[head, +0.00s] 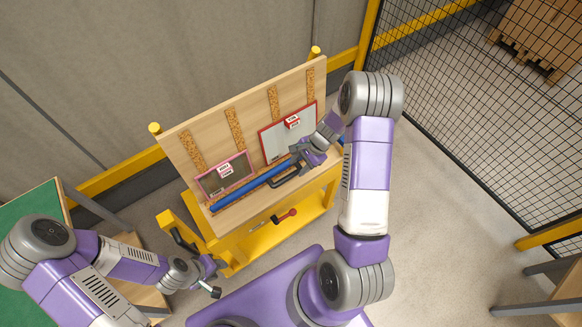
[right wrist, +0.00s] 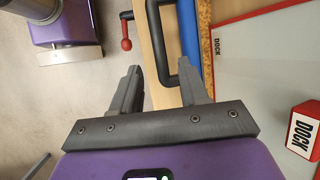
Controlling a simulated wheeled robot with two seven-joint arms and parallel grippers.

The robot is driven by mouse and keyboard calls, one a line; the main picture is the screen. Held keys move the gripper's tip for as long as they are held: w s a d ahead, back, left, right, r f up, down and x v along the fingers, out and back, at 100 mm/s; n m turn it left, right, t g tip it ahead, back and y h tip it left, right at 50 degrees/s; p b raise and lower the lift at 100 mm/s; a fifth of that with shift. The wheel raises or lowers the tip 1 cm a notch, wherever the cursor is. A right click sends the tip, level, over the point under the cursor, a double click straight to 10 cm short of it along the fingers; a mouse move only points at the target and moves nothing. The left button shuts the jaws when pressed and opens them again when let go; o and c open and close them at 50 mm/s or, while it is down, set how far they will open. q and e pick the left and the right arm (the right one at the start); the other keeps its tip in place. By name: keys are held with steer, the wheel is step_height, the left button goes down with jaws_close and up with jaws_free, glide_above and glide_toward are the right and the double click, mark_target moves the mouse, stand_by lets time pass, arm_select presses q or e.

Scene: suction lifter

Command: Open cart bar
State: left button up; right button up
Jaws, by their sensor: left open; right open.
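The cart bar (head: 255,184) is a long blue bar lying across the lower part of a wooden panel on the yellow cart. It has a black handle (head: 287,180), which also shows in the right wrist view (right wrist: 157,45). My right gripper (head: 298,160) is open at the right end of the bar, close to the handle. In the right wrist view the handle's near corner appears between my open fingers (right wrist: 160,75); I cannot tell whether they touch it. My left gripper (head: 218,278) is open and empty, low at the cart's left front.
A red-knobbed lever (head: 284,216) sits on the cart's front below the bar. Two framed DOCK panels, one grey and red (head: 275,143), one smaller (head: 223,177), lean on the wooden panel (head: 205,125). A black mesh fence (head: 470,90) stands right. Floor right of the cart is clear.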

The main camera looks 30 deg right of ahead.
mark_target(291, 175)
steer(key=x, duration=0.5)
steer(key=shift+s+a+f+b, duration=0.1)
steer(key=shift+f+b, duration=0.1)
steer(key=shift+b, duration=0.15)
jaws_close()
